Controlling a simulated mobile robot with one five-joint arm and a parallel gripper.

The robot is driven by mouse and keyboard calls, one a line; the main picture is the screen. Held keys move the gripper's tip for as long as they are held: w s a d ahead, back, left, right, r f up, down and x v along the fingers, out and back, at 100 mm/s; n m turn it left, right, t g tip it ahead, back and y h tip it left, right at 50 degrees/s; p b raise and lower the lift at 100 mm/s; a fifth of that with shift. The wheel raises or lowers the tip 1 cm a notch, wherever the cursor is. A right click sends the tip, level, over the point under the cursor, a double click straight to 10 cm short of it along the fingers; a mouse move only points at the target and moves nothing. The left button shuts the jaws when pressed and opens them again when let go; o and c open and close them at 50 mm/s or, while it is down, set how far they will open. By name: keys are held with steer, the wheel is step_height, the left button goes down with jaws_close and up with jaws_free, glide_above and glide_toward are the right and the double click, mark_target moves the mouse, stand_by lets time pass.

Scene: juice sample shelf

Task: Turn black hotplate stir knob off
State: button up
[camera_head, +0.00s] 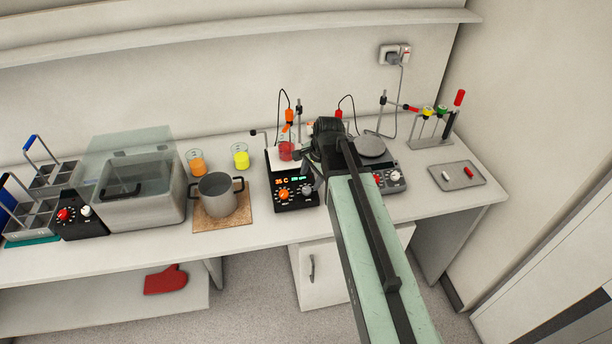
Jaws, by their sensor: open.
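The black hotplate (293,207) stands on the bench near the middle, with a pale top plate and a lit display that seems to read 35 C. Its front has an orange knob (284,194) at left and a grey knob (306,191) at right. I cannot read which one is labelled stir. My gripper (308,168) is open above the hotplate's right side, close over the grey knob. The fingers are small and dark here, and I cannot tell whether they touch the knob. A beaker of red liquid (286,151) stands on the hotplate.
My arm covers part of a grey hotplate (391,183) to the right. A pot (217,196) on a cork mat (222,221) and a water bath (145,205) stand to the left. A tray (440,180) lies at right. Some bare bench shows along the front edge.

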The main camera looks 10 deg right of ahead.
mark_target(307, 190)
steer(key=b+x, duration=0.8)
steer(key=shift+w+d, duration=0.1)
steer(key=shift+r, duration=0.1)
steer(key=shift+r, duration=0.1)
jaws_close()
